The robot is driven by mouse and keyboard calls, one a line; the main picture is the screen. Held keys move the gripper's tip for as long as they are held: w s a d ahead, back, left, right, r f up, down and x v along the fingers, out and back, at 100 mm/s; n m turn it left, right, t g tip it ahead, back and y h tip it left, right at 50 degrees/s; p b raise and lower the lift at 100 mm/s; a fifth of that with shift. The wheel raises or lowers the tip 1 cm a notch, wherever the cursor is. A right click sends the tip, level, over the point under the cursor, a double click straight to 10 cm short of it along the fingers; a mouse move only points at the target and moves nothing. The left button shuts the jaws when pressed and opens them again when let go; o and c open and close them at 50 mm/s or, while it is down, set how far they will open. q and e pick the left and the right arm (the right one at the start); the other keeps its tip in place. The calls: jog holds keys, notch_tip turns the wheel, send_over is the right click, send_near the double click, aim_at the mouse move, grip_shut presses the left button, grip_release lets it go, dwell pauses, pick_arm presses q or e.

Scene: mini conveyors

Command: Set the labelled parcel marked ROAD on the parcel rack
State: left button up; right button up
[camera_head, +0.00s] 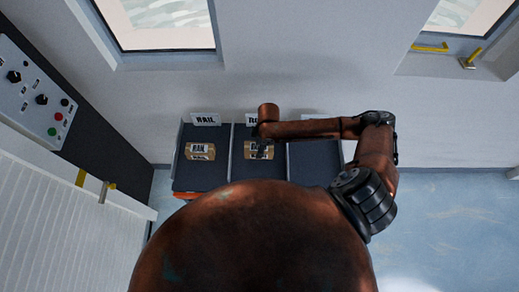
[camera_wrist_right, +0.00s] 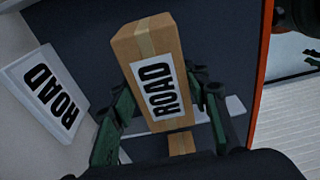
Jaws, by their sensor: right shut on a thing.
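The cardboard parcel marked ROAD (camera_wrist_right: 160,88) has a white label with black letters. It stands between the green fingers of my right gripper (camera_wrist_right: 166,92) in the right wrist view, and the gripper is shut on it. In the head view this parcel (camera_head: 258,155) is in the middle dark lane, partly covered by my right gripper (camera_head: 262,146). I cannot tell whether it touches the lane. My left gripper is not in view. I cannot tell which structure, if any, is the parcel rack.
A parcel marked RAIL (camera_head: 200,151) lies in the left lane under a RAIL sign (camera_head: 206,118). A ROAD sign (camera_wrist_right: 55,92) stands beside the held parcel. The right lane (camera_head: 312,165) looks empty. A button panel (camera_head: 35,95) is at left. More cardboard (camera_wrist_right: 181,143) shows below the parcel.

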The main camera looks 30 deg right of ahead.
jog(key=shift+w+f, duration=0.2)
jog(key=shift+w, duration=0.05)
jog(key=shift+w+d+f+p, duration=0.1)
jog(key=shift+f+p, duration=0.3)
jog(key=shift+f, duration=1.35)
jog(key=shift+f, duration=0.1)
jog(key=o, duration=1.4)
jog(key=r, duration=0.4)
jog(key=d+r, duration=0.1)
jog(key=r, duration=0.3)
jog(key=r+b, duration=0.1)
jog(key=r, duration=0.3)
jog(key=shift+s+d+r, duration=0.1)
jog(key=shift+s+d, duration=0.05)
jog(key=shift+s, duration=0.25)
